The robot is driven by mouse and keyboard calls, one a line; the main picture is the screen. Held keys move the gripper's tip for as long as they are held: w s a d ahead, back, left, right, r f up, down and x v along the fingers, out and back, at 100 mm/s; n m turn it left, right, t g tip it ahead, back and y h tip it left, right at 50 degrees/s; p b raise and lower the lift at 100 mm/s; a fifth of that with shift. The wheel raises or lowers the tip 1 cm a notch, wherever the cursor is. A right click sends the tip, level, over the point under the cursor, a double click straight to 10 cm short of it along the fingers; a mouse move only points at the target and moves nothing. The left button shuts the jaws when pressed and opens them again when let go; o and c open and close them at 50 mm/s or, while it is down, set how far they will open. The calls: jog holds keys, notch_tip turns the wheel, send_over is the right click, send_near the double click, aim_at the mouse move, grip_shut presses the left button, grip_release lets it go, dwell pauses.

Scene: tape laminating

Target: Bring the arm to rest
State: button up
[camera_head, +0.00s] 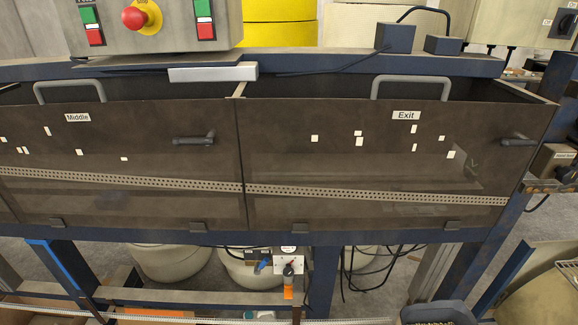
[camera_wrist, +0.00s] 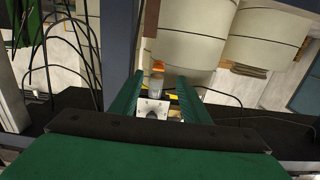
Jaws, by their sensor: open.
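My gripper (camera_wrist: 158,80) shows in the wrist view as two green fingers on a dark bar. The fingers are spread apart and nothing is held between them. In the gap, behind the fingers, a small grey box fitting (camera_wrist: 152,108) shows with a clear and orange part (camera_wrist: 157,68) on it. I cannot tell how far it is from the fingertips. The head view shows what looks like the same fitting (camera_head: 291,261), with blue and orange parts, under the machine's front. The gripper cannot be made out in the head view.
The machine has two shut dark see-through doors, Middle (camera_head: 120,170) and Exit (camera_head: 390,175), with grey handles. A control box (camera_head: 150,28) with a red stop knob stands above. Pale round drums (camera_head: 168,262), cables and blue frame legs (camera_head: 322,285) crowd the space below.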

jog(key=s, duration=1.1)
jog(key=s+r+g, duration=0.1)
jog(key=s+r, duration=0.7)
jog(key=s, duration=0.3)
jog(key=s+r+g, duration=0.1)
jog(key=s+r, duration=0.7)
jog(key=s, duration=0.3)
jog(key=shift+s+d+r, duration=0.15)
jog(key=shift+s+r, duration=0.05)
